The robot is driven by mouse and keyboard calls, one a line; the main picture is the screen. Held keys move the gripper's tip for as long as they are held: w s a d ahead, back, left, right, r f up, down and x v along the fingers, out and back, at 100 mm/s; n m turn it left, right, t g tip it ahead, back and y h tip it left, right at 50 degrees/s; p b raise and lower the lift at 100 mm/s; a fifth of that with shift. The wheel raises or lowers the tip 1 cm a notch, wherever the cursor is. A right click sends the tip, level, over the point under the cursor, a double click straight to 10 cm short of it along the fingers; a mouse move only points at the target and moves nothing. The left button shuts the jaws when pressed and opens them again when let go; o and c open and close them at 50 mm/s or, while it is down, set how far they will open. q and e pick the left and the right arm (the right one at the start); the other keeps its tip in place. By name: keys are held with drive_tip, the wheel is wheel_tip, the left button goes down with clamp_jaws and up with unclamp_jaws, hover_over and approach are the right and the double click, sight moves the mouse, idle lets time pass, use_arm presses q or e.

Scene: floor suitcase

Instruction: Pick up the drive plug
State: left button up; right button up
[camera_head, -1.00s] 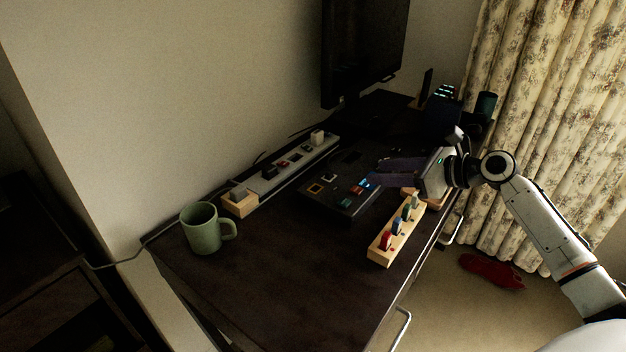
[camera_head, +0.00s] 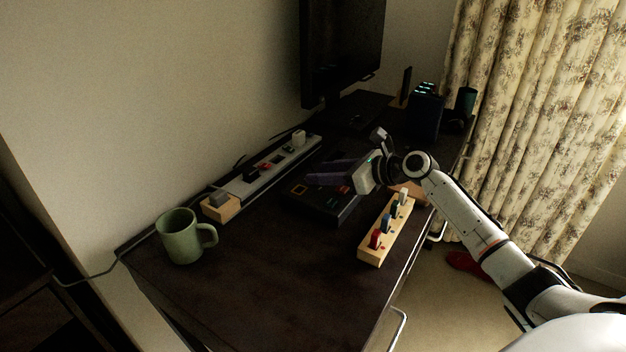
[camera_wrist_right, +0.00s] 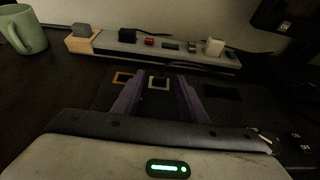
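A long grey power strip (camera_head: 268,168) lies along the wall, and it also shows in the right wrist view (camera_wrist_right: 130,48). Plugs sit along it: a black plug (camera_wrist_right: 127,35), a small red plug (camera_wrist_right: 150,42) and a white plug (camera_wrist_right: 214,47). A grey plug (camera_wrist_right: 82,30) rests on a wooden block (camera_wrist_right: 84,44) at its left end. I cannot tell which one is the drive plug. My right gripper (camera_head: 314,178) is open and empty above the dark panel, short of the strip; its two purple fingers (camera_wrist_right: 158,85) are apart. My left gripper is out of view.
A dark panel (camera_head: 300,205) lies under my right gripper. A wooden holder with several coloured pieces (camera_head: 370,258) stands near the desk's front edge. A green mug (camera_head: 180,240) is at left, a monitor (camera_head: 340,50) behind.

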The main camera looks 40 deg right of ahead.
clamp_jaws()
